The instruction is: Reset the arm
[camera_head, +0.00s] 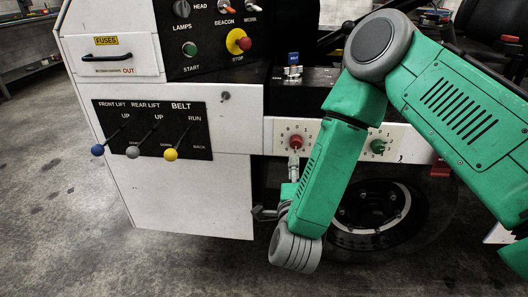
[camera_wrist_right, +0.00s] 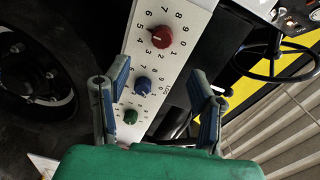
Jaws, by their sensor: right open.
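My right arm (camera_head: 325,175) is green and comes in from the right in the head view, bent downward with its grey wrist low in front of the loader. My right gripper (camera_head: 278,196) is small and partly hidden there, just below the dial panel. In the right wrist view my right gripper (camera_wrist_right: 160,78) is open, with two blue-grey fingers apart and nothing between them. Beyond the fingers is a white dial panel (camera_wrist_right: 172,62) with a red knob (camera_wrist_right: 158,37), a blue knob (camera_wrist_right: 142,85) and a green knob (camera_wrist_right: 130,117). My left gripper is not seen.
The loader's white cabinet (camera_head: 190,195) carries blue, grey and yellow levers, with a yellow-red stop button (camera_head: 238,41) above. A wheel (camera_head: 375,212) is behind my arm. A steering wheel (camera_wrist_right: 277,60) shows in the wrist view. Concrete floor (camera_head: 50,180) is clear at left.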

